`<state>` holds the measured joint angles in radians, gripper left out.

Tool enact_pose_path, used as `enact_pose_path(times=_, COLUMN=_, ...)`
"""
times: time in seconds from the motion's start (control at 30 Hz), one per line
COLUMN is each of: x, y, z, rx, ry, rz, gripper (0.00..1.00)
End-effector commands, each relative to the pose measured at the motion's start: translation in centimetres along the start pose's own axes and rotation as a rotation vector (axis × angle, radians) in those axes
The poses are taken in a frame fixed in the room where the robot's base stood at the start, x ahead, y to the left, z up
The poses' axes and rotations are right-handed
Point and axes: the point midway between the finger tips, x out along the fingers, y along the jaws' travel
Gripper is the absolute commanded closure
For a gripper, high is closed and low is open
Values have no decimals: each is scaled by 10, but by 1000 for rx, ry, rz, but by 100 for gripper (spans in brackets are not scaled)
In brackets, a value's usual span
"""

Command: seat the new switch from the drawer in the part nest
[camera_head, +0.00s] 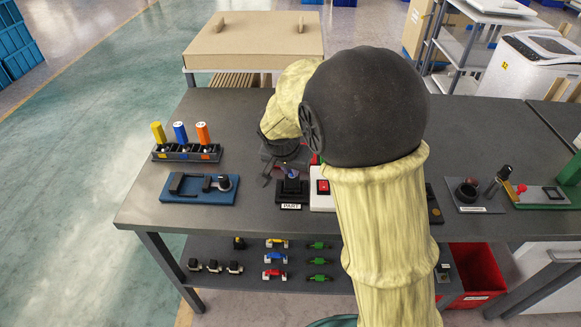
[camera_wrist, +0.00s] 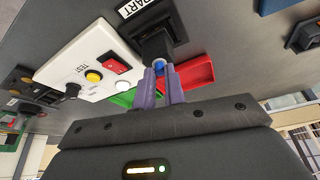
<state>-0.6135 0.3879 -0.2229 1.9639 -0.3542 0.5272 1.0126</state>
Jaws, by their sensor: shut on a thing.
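The part nest (camera_head: 291,188) is a black block with a PART label, near the front edge of the grey bench. It also shows at the top of the wrist view (camera_wrist: 153,42). My gripper (camera_wrist: 166,70) points at the nest, with its purple fingers close together at the block. They are shut on a small piece with a blue top (camera_wrist: 159,65), which looks like the switch; the fingers hide most of it. I cannot tell whether it touches the nest's floor. In the head view my arm covers much of the gripper.
Beside the nest stands a white test box (camera_wrist: 88,68) with a red rocker, yellow button and black knob. A red tray (camera_wrist: 197,72) is close to the fingers. Left are a tool rack (camera_head: 187,152) and a blue fixture (camera_head: 199,189). The bench's left front is clear.

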Motion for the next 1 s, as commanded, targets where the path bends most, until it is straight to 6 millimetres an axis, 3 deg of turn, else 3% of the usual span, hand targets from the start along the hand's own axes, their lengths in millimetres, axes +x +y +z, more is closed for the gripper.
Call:
enact_pose_path(times=0.63, x=8, y=0, z=3, rx=0, ry=0, rz=0, gripper=100)
enact_pose_path(times=0.67, x=7, y=0, z=3, rx=0, ry=0, rz=0, gripper=85)
enact_pose_path(times=0.77, x=7, y=0, z=3, rx=0, ry=0, rz=0, gripper=65)
enact_pose_path(times=0.97, x=7, y=0, z=3, rx=0, ry=0, rz=0, gripper=63)
enact_pose_path(times=1.0, x=7, y=0, z=3, rx=0, ry=0, rz=0, gripper=59)
